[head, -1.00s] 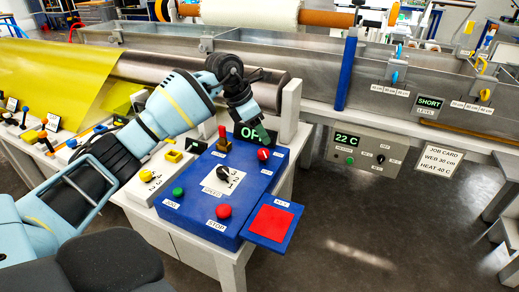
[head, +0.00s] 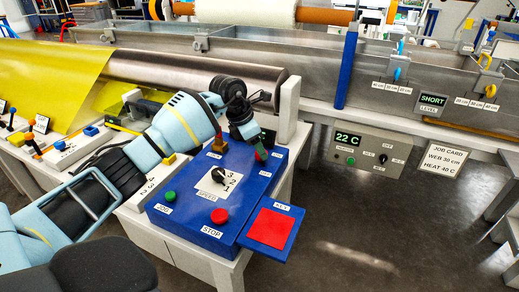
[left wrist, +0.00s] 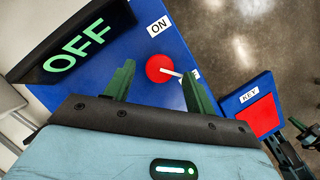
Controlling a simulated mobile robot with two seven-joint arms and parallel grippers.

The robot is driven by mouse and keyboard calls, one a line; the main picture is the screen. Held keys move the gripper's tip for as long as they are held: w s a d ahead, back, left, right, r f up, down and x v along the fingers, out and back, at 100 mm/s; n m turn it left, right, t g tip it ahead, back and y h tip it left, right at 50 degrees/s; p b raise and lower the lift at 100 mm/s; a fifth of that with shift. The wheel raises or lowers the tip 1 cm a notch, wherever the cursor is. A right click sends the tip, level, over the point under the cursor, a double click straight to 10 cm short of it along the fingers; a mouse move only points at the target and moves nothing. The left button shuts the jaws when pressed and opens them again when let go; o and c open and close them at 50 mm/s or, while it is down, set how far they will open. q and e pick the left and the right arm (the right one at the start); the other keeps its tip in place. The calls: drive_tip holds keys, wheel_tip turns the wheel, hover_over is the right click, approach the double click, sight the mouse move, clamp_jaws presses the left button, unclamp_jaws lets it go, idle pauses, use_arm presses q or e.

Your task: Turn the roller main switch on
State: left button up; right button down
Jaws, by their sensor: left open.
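The red roller main switch knob (left wrist: 160,68) is on the blue control panel (head: 192,218), below its ON label (left wrist: 157,26). Its white pointer points right in the left wrist view, toward a label partly hidden by a finger. The dark display (left wrist: 75,50) beside it reads OFF in green. My left gripper (left wrist: 158,71) is open, its two green fingers on either side of the knob; I cannot tell whether they touch it. In the head view the left gripper (head: 259,150) covers most of the knob. Dark green parts, apparently my right gripper (left wrist: 303,135), show at the right.
The panel also has a black speed dial (head: 218,174), a green jog button (head: 169,196) and a red stop button (head: 219,215). A red pad (head: 270,227) marked KEY sits at the panel's right. A metal roller (head: 190,72) lies behind. Open floor is at the right.

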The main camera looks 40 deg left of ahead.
use_arm(q)
drive_tip(key=shift+x, duration=0.85)
drive_tip(key=shift+c, duration=0.3)
